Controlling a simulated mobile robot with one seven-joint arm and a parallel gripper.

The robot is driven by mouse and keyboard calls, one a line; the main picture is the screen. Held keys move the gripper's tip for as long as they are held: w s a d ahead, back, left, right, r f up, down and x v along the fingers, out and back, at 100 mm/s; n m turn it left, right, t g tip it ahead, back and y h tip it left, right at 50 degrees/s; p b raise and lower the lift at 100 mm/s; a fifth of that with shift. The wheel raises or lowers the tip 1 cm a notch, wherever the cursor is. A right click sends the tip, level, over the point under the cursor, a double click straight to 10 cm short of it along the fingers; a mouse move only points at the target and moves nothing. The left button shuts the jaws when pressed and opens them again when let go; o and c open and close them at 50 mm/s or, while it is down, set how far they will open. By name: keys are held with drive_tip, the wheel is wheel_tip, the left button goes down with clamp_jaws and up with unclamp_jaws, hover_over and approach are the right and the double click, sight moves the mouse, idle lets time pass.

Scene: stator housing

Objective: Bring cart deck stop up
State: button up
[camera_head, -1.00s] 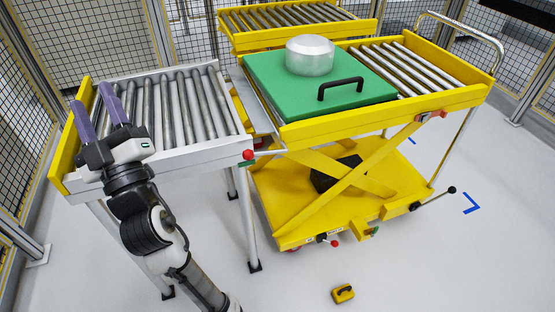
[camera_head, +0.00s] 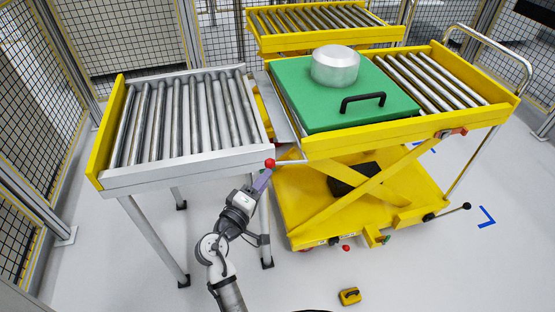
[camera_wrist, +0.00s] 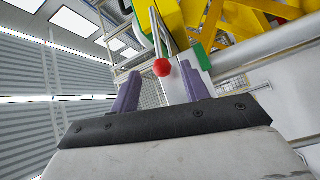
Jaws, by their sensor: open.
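A red ball knob (camera_head: 270,163) sits on a thin rod that runs right to the near left corner of the yellow cart's deck (camera_head: 345,142). The rod lies roughly level. My gripper (camera_head: 264,180) is just below the knob, its purple fingers pointing up at it. In the wrist view the red knob (camera_wrist: 162,67) shows just beyond and between the open fingertips (camera_wrist: 158,78), and the rod goes up behind it. No grip on the knob shows. I cannot tell which part is the deck stop itself.
A green pallet (camera_head: 320,110) with a metal cylinder (camera_head: 335,66) rests on the cart deck. A grey roller table (camera_head: 180,170) stands close on the left, its corner by the knob. A small yellow object (camera_head: 350,296) lies on the floor.

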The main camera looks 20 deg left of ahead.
sight(277, 163)
drive_tip(key=w, duration=0.2)
drive_tip(key=w+d+p, duration=0.1)
drive_tip(key=w, duration=0.5)
drive_tip(key=shift+d+r+p, duration=0.1)
drive_tip(key=shift+d+p, duration=0.1)
drive_tip(key=shift+p, duration=0.15)
drive_tip(key=shift+c, duration=0.3)
clamp_jaws()
